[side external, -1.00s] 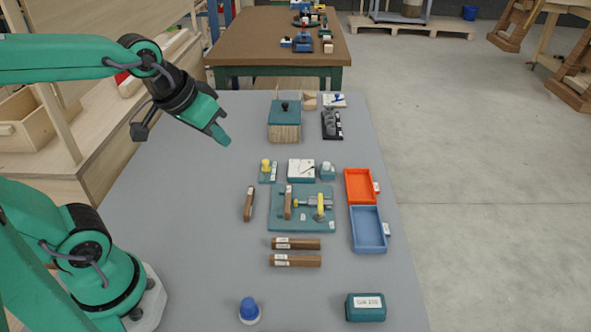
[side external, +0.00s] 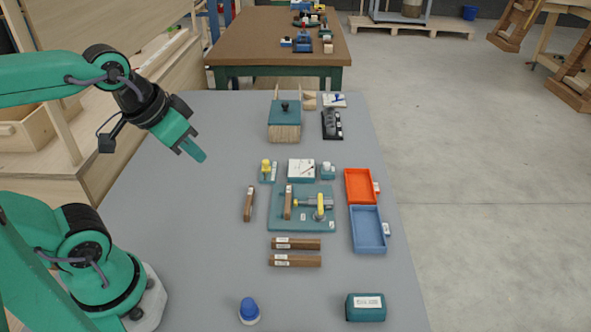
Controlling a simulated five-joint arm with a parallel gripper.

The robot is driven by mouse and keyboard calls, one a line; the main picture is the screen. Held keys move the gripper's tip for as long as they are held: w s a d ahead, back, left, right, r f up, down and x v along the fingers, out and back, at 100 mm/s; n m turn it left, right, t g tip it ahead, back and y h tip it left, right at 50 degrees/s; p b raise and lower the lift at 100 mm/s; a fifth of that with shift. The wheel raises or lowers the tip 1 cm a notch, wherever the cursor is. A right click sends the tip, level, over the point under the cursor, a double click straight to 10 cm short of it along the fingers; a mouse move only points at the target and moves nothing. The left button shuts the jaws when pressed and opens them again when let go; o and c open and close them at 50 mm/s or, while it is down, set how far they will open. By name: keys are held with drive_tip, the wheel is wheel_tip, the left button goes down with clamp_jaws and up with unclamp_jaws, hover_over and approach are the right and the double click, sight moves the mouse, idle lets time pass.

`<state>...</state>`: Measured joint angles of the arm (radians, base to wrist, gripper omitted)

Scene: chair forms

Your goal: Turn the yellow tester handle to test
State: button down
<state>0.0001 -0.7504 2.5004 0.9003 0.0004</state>
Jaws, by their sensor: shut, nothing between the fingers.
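The tester is a teal plate (side external: 277,224) in the middle of the grey table. A yellow handle (side external: 320,207) stands at its right part, beside a grey cylinder (side external: 314,202). A brown wooden piece (side external: 288,203) with a white label stands on the plate's left part, lengthwise away from the camera. Small labels near the handle are too small to read. My gripper (side external: 203,157) is shut and empty, in the air above the table, left of and farther back than the tester, clear of everything.
A yellow knob (side external: 266,168) on a small base, a white dial box (side external: 301,170) and a small teal block (side external: 327,172) stand behind the tester. Orange (side external: 347,188) and blue (side external: 354,238) trays lie right. Loose brown pieces (side external: 296,243) lie left and in front. The table's left is clear.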

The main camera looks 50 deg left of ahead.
drive_tip(key=c, duration=1.5)
unclamp_jaws()
drive_tip(key=shift+w, duration=0.1)
drive_tip(key=o, duration=0.7)
drive_tip(key=shift+w+d+r, duration=0.1)
drive_tip(key=shift+w+r, duration=0.05)
drive_tip(key=shift+w, duration=0.25)
drive_tip(key=shift+o, duration=1.4)
drive_tip(key=w+d+m+g, duration=0.1)
drive_tip(key=w+m, duration=0.1)
drive_tip(key=w, duration=0.4)
drive_tip(key=shift+d+m+g, duration=0.25)
drive_tip(key=shift+m+g, duration=0.05)
drive_tip(key=m+g, duration=0.4)
drive_tip(key=m, duration=0.2)
approach(320, 201)
drive_tip(key=shift+s, duration=0.15)
drive_tip(key=shift+w+d+f, duration=0.1)
drive_tip(key=shift+w+f, duration=0.1)
drive_tip(key=shift+f, duration=0.15)
drive_tip(key=shift+f, duration=0.15)
drive_tip(key=shift+f, duration=3.75)
